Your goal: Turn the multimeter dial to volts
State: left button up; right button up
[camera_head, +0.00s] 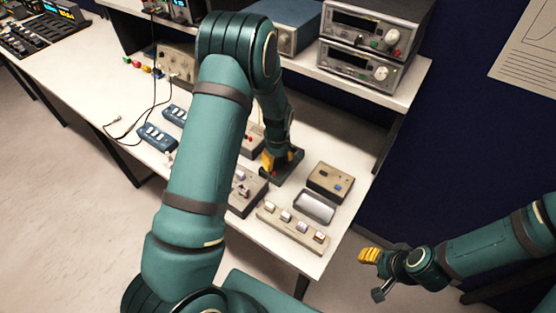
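My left gripper (280,160) points down over a dark box (283,176) on the white bench, its yellow fingertips at or just above the box's top. A small red part shows close by the fingers. I cannot tell whether the fingers touch it or are open or shut. No dial can be made out; the gripper and arm hide part of this area, and I cannot tell for sure which device is the multimeter. My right gripper (371,266) is off the bench, to the right of its front corner, with yellow finger pads showing; its opening is unclear.
Near the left gripper are a beige box with a blue button (330,181), a grey tray (315,207) and a switch strip (292,226). Blue switch boxes (157,137) and cables lie left. Stacked instruments (361,65) stand on the shelf. My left arm hides the bench's middle.

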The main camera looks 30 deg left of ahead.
pick_arm(q)
grip_shut()
jog(key=shift+m, duration=0.5)
jog(key=m+b, duration=0.1)
jog(key=m, duration=0.1)
jog(key=shift+m+b, duration=0.35)
jog(key=shift+m, duration=0.05)
jog(key=shift+m+b, duration=0.85)
jog(key=shift+m, duration=1.65)
jog(key=shift+o, duration=1.6)
grip_release()
